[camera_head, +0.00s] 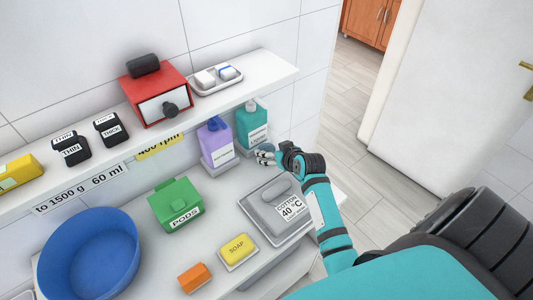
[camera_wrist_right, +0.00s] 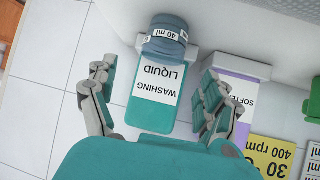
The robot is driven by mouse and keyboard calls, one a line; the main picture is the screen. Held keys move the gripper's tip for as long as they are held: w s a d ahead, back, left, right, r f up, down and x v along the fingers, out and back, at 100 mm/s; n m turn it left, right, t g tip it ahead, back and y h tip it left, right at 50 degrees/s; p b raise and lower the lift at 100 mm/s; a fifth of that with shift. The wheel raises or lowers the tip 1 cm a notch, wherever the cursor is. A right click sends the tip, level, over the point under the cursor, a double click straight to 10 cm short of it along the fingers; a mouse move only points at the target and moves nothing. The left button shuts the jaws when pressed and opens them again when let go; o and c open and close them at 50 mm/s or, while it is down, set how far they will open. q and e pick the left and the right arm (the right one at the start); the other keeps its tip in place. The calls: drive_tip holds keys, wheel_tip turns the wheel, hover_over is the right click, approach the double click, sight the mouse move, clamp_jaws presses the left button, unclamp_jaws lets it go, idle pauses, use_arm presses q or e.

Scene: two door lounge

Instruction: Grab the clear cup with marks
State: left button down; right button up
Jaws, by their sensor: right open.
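In the right wrist view, a see-through bluish cup (camera_wrist_right: 165,40) with a "40 ml" mark is by the base end of a teal washing liquid bottle (camera_wrist_right: 153,95). My right gripper (camera_wrist_right: 155,77) is open, its fingers spread either side of the bottle and the cup just beyond the fingertips. Nothing is between the fingers in contact. In the head view the right gripper (camera_head: 264,154) is in front of the teal bottle (camera_head: 252,125); the cup cannot be made out clearly there. My left gripper is not in view.
A purple softener bottle (camera_head: 215,142) stands left of the teal one. A grey tray (camera_head: 254,221), green pods box (camera_head: 176,205), soap (camera_head: 237,250) and blue basin (camera_head: 90,253) are on the lower counter. A shelf (camera_head: 270,70) with a red box (camera_head: 157,94) is above.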

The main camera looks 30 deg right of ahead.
sight(264, 149)
drive_tip(key=shift+w+f, duration=0.2)
drive_tip(key=shift+w, duration=0.1)
drive_tip(key=x, duration=0.2)
drive_tip(key=p+x, duration=0.1)
drive_tip(key=shift+w+f, duration=0.1)
drive_tip(key=shift+f, duration=0.45)
drive_tip(key=shift+w+f, duration=0.4)
drive_tip(key=shift+w, duration=0.1)
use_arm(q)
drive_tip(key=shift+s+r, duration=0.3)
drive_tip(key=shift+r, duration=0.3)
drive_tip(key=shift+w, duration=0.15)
use_arm(e)
drive_tip(key=shift+c, duration=0.9)
drive_tip(key=c, duration=0.8)
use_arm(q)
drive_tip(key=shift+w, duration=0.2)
use_arm(e)
drive_tip(key=shift+c, duration=0.3)
